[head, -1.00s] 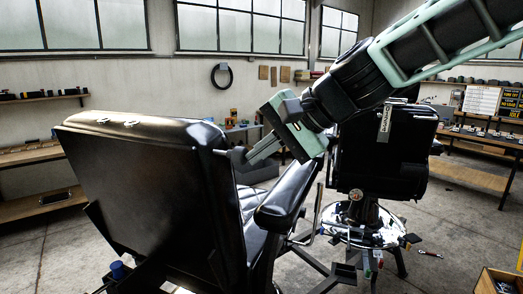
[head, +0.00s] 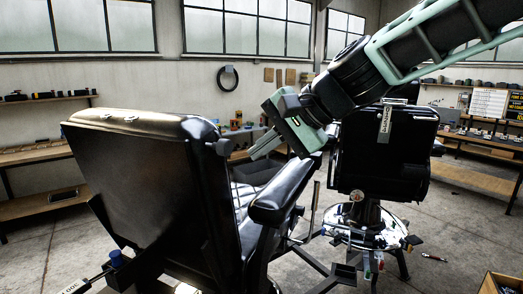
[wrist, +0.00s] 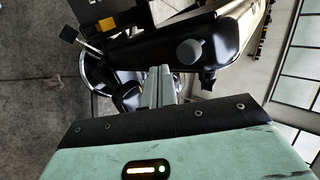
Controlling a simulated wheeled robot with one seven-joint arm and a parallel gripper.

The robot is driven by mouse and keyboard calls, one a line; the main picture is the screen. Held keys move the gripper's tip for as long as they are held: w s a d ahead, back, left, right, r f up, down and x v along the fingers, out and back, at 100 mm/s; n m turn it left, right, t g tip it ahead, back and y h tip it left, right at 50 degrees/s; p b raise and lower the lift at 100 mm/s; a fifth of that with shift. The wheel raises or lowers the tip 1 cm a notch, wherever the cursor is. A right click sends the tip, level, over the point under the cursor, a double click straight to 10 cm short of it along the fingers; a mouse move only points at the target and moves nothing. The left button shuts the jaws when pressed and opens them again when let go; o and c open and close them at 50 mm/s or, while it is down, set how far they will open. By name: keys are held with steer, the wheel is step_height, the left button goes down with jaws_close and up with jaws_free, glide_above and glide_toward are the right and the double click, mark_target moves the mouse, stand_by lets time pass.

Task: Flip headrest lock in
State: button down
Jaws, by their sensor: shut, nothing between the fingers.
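The barber chair's black back (head: 135,185) fills the left of the head view. A small dark knob (head: 224,147), which looks like the headrest lock, sits at the upper right edge of the back, close to the side. In the wrist view a round grey knob (wrist: 189,51) shows on the black chair part, right of the fingertips; it may be the same lock. My gripper (head: 253,154) is shut and empty, its fingers pointing down-left toward the lock with a small gap. The fingers (wrist: 158,72) also show in the wrist view, beside the knob and apart from it.
The black armrest (head: 283,192) lies below my gripper. A second black chair part on a chrome base (head: 375,222) stands at the right, behind my arm. Shelves (head: 35,155) line the left wall. A wooden box (head: 502,283) is at the lower right. Open floor lies around the chair.

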steer(key=b+v, duration=0.3)
steer(key=v, duration=0.7)
steer(key=shift+a, duration=0.1)
steer(key=s+f+n+g+h+b, duration=0.25)
steer(key=s+f, duration=0.25)
steer(key=f, duration=0.6)
steer(key=s+f+n+g+h+b, duration=0.1)
steer(key=s+f+n+h, duration=0.15)
steer(key=s+f, duration=0.55)
steer(key=s+d+f+n+h+b, duration=0.1)
steer(key=s+d+f+n, duration=0.2)
steer(key=f, duration=0.5)
steer(key=s+d+f+n+h+b, duration=0.1)
steer(key=s+d+f+n+h, duration=0.1)
steer(key=s+f+n, duration=0.3)
step_height(320, 180, down, 4)
steer(key=shift+s+d+r+g+b, duration=0.1)
steer(key=shift+s+d+g+b, duration=0.3)
steer(key=shift+s+d, duration=0.3)
steer(key=shift+a, duration=0.15)
